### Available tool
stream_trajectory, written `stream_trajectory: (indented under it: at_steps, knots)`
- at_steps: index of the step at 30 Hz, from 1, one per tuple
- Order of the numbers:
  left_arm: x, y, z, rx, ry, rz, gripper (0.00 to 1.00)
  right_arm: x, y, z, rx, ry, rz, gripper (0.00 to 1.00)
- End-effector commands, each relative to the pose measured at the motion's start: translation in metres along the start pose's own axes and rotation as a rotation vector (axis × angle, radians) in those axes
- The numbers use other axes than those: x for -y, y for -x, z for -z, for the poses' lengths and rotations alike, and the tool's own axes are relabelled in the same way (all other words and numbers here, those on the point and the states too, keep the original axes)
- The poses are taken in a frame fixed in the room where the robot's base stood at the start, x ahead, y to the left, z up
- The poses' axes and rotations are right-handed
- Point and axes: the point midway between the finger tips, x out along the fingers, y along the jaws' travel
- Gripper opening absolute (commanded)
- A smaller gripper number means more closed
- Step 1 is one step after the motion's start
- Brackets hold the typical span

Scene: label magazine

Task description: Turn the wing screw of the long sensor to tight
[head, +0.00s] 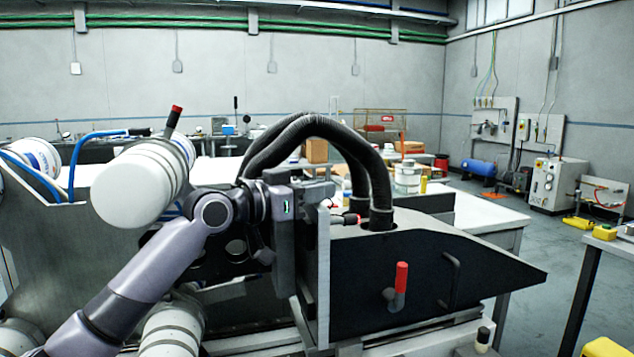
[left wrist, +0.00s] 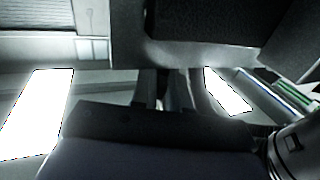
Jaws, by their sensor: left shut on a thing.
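My left gripper (head: 322,190) is at the top of an upright pale plate (head: 323,270) on the near side of the black housing. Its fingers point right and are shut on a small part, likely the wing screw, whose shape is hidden. In the left wrist view the gripper (left wrist: 162,92) is dark, and what lies between its fingers cannot be made out. A small red-ended fitting (head: 352,219) shows just right of the plate. I cannot tell the long sensor apart, nor which way the wings point. My right gripper is not in view.
Black corrugated hoses (head: 310,125) arch close behind my left gripper into the black housing (head: 430,265). A red-handled lever (head: 400,278) stands out from the housing's side. A white table (head: 490,215) with cans and boxes is behind.

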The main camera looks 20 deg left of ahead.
Motion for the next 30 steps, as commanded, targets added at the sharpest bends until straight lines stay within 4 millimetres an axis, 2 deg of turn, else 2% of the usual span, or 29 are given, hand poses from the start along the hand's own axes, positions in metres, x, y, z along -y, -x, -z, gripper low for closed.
stream_trajectory:
  at_steps: [10,26,27,28,29,30]
  knots:
    - [0.0005,0.0001,0.0008,0.000,-0.001,-0.073,0.00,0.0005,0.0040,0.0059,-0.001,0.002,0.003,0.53]
    - [0.0002,0.0000,0.0000,0.002,-0.001,-0.087,0.00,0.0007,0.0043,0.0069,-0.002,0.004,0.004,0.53]
    - [0.0001,0.0000,0.0000,0.002,-0.001,-0.087,0.18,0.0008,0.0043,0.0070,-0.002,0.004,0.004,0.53]
    - [0.0001,0.0000,-0.0001,0.002,-0.001,-0.087,0.27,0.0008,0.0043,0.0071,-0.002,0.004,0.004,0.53]
    - [0.0001,0.0000,-0.0001,0.002,-0.001,-0.087,0.35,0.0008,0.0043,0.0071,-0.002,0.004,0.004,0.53]
    - [0.0001,0.0000,-0.0001,0.002,-0.001,-0.087,0.35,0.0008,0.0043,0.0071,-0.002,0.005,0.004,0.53]
